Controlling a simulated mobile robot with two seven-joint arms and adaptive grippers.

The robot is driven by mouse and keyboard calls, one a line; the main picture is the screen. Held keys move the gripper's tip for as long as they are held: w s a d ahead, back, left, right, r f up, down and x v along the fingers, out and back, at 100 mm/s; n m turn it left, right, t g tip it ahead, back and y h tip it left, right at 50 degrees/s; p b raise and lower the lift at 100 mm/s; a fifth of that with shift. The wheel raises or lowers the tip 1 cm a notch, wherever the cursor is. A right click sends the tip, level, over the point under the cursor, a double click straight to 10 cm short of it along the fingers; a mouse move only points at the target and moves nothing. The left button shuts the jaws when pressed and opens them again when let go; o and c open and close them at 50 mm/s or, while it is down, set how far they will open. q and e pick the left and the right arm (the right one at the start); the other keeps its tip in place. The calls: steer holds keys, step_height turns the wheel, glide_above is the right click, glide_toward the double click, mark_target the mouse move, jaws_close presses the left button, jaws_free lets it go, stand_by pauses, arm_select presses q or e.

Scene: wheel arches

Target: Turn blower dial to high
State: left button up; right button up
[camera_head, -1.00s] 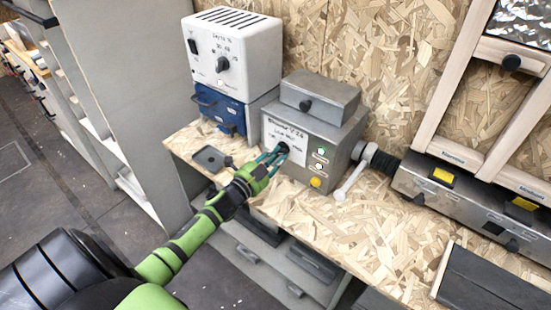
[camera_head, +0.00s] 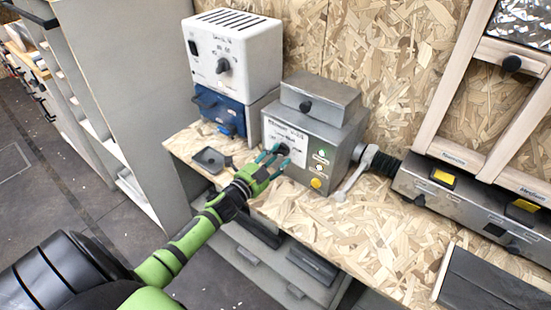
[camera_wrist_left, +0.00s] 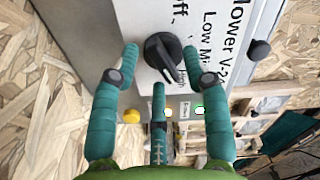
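The blower box (camera_head: 310,137) is a grey metal box on the bench with a white label sheet (camera_head: 292,134). Its black dial (camera_head: 283,149) is on the front face. In the left wrist view the dial (camera_wrist_left: 163,54) shows close up, its lower end lying near the word "High". My left gripper (camera_head: 272,157) is green with teal fingers and is open in front of the dial. In the wrist view its fingertips stand apart on both sides of the dial, with a third finger below. I see no clear contact. My right gripper is not in view.
Green, white and yellow buttons (camera_head: 317,183) sit right of the dial. A white lever handle (camera_head: 352,180) and black hose are further right. A white box with a knob (camera_head: 233,55) stands on a blue unit (camera_head: 219,112) to the left. A small grey tray (camera_head: 210,160) lies on the bench.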

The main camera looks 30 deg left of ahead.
arm_select(q)
steer(key=shift+s, duration=0.1)
steer(key=s+a, duration=0.1)
steer(key=s, duration=1)
steer(key=shift+s, duration=0.4)
